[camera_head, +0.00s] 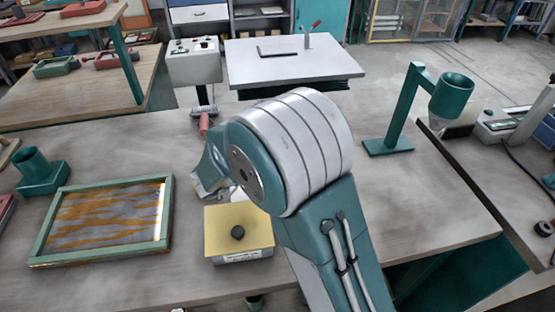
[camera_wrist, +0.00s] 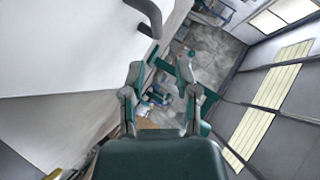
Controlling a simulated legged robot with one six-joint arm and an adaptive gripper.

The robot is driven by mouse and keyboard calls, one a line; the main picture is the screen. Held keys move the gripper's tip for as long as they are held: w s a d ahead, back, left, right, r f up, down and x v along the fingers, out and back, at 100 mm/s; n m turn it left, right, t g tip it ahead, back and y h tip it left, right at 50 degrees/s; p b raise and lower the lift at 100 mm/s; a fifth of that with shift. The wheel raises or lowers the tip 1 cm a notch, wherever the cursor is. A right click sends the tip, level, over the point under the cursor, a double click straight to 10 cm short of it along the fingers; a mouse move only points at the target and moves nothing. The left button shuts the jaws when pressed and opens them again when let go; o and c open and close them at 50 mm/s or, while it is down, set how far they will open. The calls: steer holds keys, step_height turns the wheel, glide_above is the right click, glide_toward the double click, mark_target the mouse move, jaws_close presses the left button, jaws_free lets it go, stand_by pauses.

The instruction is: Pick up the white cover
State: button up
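A flat white cover-like slab (camera_head: 335,70) with a black bar handle (camera_head: 277,51) lies at the back centre in the head view. In the wrist view a broad white surface (camera_wrist: 60,60) fills the left, with a dark curved bar (camera_wrist: 150,18) at the top; I cannot tell whether it is the same slab. My gripper (camera_wrist: 164,82) shows in the wrist view with its two fingers apart and nothing visible between them. In the head view my arm's large joint hides most of the gripper, left of centre above the workbench.
The workbench (camera_head: 120,290) holds a green-framed tray (camera_head: 108,220), a yellow-topped box with a black knob (camera_head: 238,215), a green cup holder (camera_head: 40,172) and a green stand with a funnel (camera_head: 400,110). A control box (camera_head: 193,68) stands left of the slab.

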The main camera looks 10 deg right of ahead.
steer(key=shift+f, duration=0.25)
steer(key=x, duration=0.4)
steer(key=shift+w+f, duration=0.1)
steer(key=shift+w, duration=0.05)
steer(key=shift+w+d+f, duration=0.2)
steer(key=shift+w+d, duration=0.1)
steer(key=shift+d, duration=0.25)
steer(key=x, duration=0.4)
steer(key=shift+w+d+f, duration=0.15)
steer(key=shift+w+d, duration=0.05)
steer(key=shift+d, duration=0.05)
steer(key=shift+c, duration=0.4)
jaws_close()
